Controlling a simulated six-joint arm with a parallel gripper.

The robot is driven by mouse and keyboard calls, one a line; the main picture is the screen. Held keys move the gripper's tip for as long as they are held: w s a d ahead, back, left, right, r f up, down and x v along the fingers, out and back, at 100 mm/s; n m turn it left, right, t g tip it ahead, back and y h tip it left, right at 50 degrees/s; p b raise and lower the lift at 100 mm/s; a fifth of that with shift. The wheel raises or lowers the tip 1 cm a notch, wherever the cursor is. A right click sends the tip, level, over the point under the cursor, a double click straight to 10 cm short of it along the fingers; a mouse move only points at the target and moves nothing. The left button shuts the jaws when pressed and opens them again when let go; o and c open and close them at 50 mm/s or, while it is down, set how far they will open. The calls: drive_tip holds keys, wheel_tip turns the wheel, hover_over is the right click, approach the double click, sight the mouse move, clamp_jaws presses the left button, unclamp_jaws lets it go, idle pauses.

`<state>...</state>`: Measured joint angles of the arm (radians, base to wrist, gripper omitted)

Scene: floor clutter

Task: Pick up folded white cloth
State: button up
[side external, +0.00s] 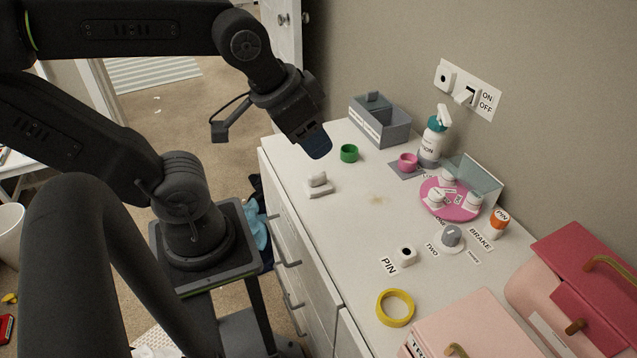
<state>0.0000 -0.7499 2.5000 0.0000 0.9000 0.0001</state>
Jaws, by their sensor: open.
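My gripper (318,148) hangs over the back left part of the white dresser top (345,230), pointing down. Its fingers are seen from the side, and nothing shows held in it. I cannot make out a clearly folded white cloth. A small pale object (319,186) with a raised lump lies on the dresser top below my gripper, apart from it. Crumpled white material (158,351) shows at the bottom edge, low on the floor side, partly cut off. I cannot tell whether either is the cloth.
A green ring (349,153) and a grey box (380,120) stand near my gripper. A spray bottle (432,138), a pink round tray (430,207), a yellow tape ring (395,308) and pink boxes (470,325) lie rightward. A blue cloth (257,232) hangs beside the drawers.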

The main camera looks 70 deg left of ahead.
drive_tip(key=o, duration=0.9)
drive_tip(key=shift+o, duration=0.2)
drive_tip(key=n+g, duration=0.6)
drive_tip(key=n, duration=1.2)
hover_over(317, 173)
wheel_tip(317, 173, down, 16)
drive_tip(key=f, duration=0.7)
drive_tip(key=shift+s+d+f, duration=0.15)
drive_tip(key=shift+s+d, duration=0.05)
drive_tip(key=shift+d, duration=0.15)
drive_tip(key=shift+w+a+f, duration=0.1)
drive_tip(key=shift+a+f, duration=0.05)
drive_tip(key=shift+f, duration=1.25)
drive_tip(key=shift+w+a+f, duration=0.1)
drive_tip(key=shift+f, duration=1.25)
